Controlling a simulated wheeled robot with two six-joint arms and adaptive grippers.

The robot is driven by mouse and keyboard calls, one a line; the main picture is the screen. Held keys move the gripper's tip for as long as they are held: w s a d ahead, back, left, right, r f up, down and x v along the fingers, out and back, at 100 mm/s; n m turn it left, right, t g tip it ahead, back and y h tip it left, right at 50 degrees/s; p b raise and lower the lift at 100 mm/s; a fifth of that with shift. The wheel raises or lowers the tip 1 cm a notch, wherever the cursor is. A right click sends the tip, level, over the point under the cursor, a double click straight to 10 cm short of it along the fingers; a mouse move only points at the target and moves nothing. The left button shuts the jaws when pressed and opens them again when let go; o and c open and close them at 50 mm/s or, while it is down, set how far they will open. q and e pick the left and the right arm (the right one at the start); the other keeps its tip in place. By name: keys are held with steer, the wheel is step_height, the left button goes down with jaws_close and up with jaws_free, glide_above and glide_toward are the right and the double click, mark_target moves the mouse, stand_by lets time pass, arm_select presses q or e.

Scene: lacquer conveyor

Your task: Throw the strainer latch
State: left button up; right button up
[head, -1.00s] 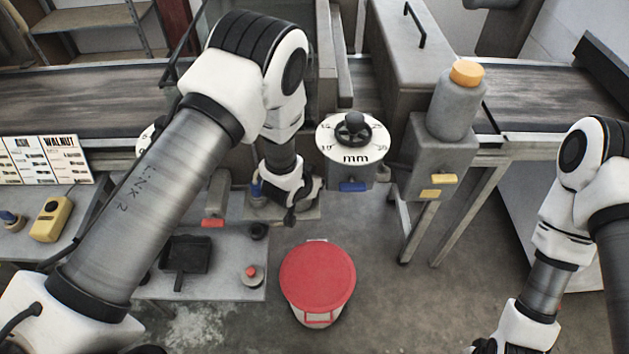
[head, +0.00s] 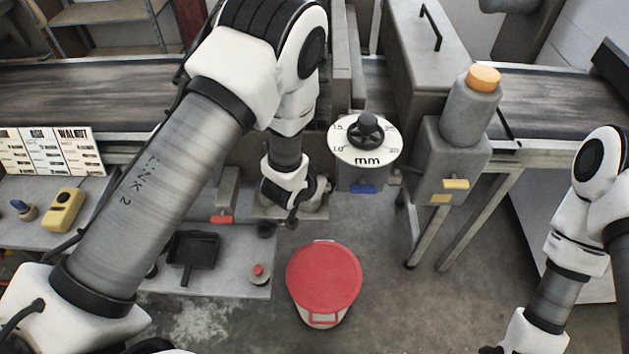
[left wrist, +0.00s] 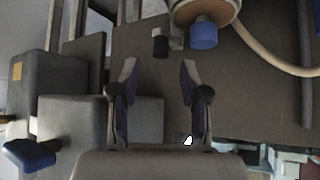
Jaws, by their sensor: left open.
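In the left wrist view, a round vessel with a tan rim (left wrist: 210,12) carries a blue knob (left wrist: 203,35). Beside it is a small grey bracket with a black end (left wrist: 160,46). I cannot tell for certain which part is the strainer latch. My left gripper (left wrist: 158,72) is open and empty, its two fingers pointing towards the bracket and knob, with a gap left. In the head view my left gripper (head: 291,212) hangs over the bench edge left of the dial, hiding what lies behind it. My right arm is at lower right, its gripper mostly cut off.
A dial marked mm (head: 366,140) stands right of my left gripper. A grey bottle with an orange cap (head: 471,105) stands further right. A red-lidded bucket (head: 323,277) is on the floor. A black dustpan (head: 192,250) lies on the low bench. A hose (left wrist: 265,48) curves at upper right.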

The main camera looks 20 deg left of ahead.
arm_select(q)
steer(key=v, duration=0.7)
steer(key=shift+s+r, duration=0.25)
steer(key=s+a+f+n+g+y+b, duration=0.1)
steer(key=s+a+f+n+g+b, duration=0.3)
steer(key=s+f, duration=1.1)
steer(key=s+a+f+g, duration=0.2)
steer(key=s, duration=0.4)
steer(key=s+a+f+m+g+p, duration=0.1)
steer(key=s+a+f+g, duration=0.1)
steer(key=s, duration=0.4)
steer(key=shift+a+g+y, duration=0.25)
steer(key=shift+g+y, duration=0.15)
steer(key=shift+a, duration=0.1)
